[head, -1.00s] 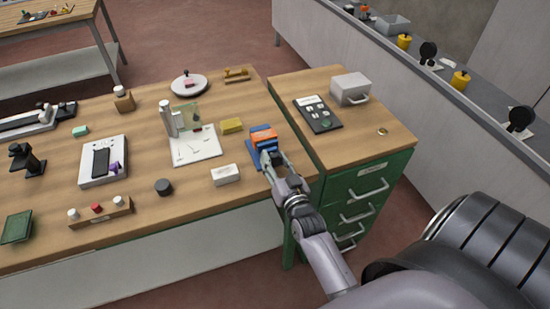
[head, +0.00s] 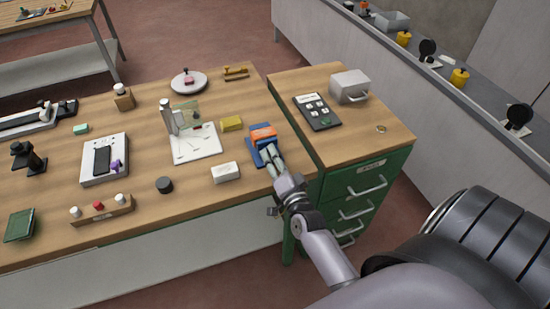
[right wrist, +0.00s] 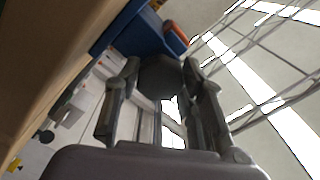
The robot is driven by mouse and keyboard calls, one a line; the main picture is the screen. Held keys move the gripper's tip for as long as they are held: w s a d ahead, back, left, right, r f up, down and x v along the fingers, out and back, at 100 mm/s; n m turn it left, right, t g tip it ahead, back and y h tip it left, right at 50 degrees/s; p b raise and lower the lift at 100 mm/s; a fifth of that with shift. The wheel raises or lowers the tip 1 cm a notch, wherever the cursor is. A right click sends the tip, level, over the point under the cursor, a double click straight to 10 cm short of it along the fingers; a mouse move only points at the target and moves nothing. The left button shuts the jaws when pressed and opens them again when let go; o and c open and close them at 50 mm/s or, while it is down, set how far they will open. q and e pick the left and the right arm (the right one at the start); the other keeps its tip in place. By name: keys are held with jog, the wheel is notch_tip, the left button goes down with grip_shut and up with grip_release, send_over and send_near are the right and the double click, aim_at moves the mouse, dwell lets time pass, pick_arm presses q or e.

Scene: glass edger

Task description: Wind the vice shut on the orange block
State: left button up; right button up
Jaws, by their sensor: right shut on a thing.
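The blue vice (head: 254,152) stands at the right front edge of the wooden bench. The orange block (head: 263,134) sits in the top of the vice; I cannot tell whether the jaws touch it on both sides. In the right wrist view the blue vice body (right wrist: 142,32) and a bit of the orange block (right wrist: 175,31) show past the fingers. My right gripper (head: 272,158) is at the front of the vice. Its fingers are shut on a dark round knob (right wrist: 160,76), the vice's handle, which they hide in the head view. My left gripper is not in view.
A white block (head: 225,173) and a yellow block (head: 232,123) lie left of the vice. A white plate with an upright post (head: 195,150) stands further left. The green drawer cabinet (head: 345,190) is close on the right, with a dark keypad panel (head: 317,112) on top.

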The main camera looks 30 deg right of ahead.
jog(key=shift+f, duration=0.15)
dwell(0.4)
jog(key=o, duration=1.1)
jog(key=shift+o, duration=0.2)
jog(key=v, duration=1.2)
